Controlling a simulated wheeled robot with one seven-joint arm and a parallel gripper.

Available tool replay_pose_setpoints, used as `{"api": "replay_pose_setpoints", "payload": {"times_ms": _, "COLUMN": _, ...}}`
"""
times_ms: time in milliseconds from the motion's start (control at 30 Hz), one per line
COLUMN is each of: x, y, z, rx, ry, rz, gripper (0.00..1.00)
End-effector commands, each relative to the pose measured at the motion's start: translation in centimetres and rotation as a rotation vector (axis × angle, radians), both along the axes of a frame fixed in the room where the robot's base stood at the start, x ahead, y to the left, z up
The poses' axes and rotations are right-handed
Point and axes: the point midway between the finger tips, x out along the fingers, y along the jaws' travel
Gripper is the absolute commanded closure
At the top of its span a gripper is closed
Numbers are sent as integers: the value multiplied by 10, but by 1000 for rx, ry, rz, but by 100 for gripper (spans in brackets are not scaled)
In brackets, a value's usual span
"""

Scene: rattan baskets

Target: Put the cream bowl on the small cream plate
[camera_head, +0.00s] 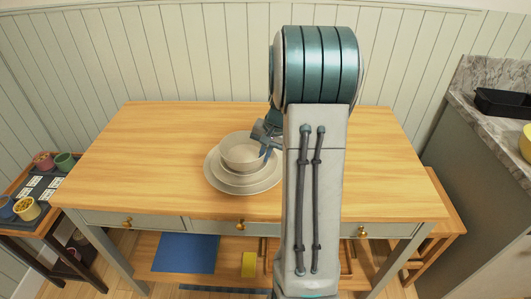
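My gripper (264,146) is at the bowl's right rim, pointing down and partly hidden by my arm. One dark blue finger shows by the rim; whether the fingers are closed on it is unclear.
The wooden tabletop (160,150) is otherwise clear, though my arm hides part of its right side. A low stand with small colored pots (65,160) is at the left. A marble counter (495,75) with a black tray (505,103) is at the right.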

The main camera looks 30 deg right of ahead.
Motion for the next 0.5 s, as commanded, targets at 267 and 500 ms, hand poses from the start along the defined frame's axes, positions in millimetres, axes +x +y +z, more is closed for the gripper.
{"api": "replay_pose_setpoints", "payload": {"times_ms": 267, "x": 0, "y": 0, "z": -3, "rx": 0, "ry": 0, "rz": 0, "gripper": 74}}
{"api": "replay_pose_setpoints", "payload": {"times_ms": 500, "x": 0, "y": 0, "z": -3, "rx": 0, "ry": 0, "rz": -1, "gripper": 74}}
